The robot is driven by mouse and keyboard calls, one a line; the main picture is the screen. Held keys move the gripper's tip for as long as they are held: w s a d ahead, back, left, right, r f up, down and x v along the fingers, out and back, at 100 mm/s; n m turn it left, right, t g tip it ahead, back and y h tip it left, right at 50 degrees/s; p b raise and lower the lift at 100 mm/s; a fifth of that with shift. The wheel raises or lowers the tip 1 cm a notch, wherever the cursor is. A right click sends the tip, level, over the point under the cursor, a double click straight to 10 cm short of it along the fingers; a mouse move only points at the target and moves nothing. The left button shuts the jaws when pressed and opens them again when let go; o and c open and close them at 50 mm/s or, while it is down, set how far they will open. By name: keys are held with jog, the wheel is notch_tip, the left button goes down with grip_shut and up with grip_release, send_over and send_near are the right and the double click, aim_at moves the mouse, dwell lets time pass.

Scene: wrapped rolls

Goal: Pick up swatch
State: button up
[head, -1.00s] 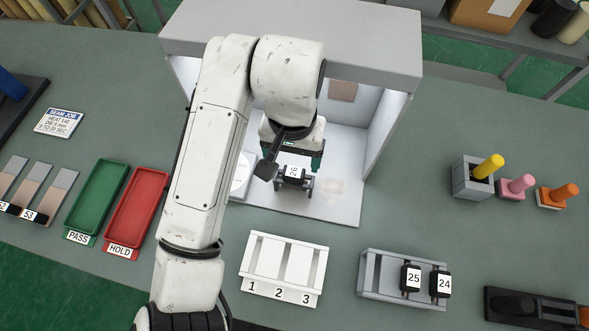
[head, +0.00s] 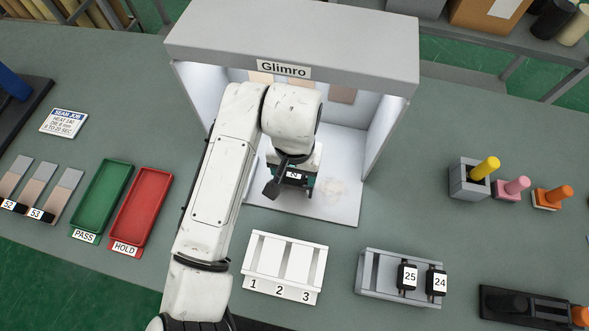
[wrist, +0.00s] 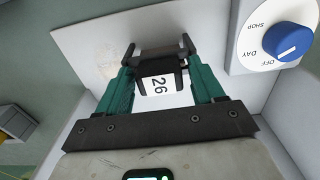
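The swatch is a black holder with a white label reading 26 (wrist: 158,84), on the floor of the light booth. In the head view the label 26 (head: 292,175) shows only in part, below my wrist and between the fingers. My gripper (wrist: 160,70) has its two green fingers on either side of the holder, with the tips close to its black side pieces. Whether the fingers press on it or leave a thin gap cannot be told. In the head view my gripper (head: 292,180) is low in the booth.
The grey booth marked Glimro (head: 284,69) has side walls and a roof around my gripper. A blue dial (wrist: 289,43) is close by. A white three-slot rack (head: 284,268), a grey rack with swatches 25 and 24 (head: 385,285), and green (head: 101,201) and red (head: 142,206) trays stand outside.

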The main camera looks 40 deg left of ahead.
jog(key=shift+r, duration=0.1)
jog(key=c, duration=0.7)
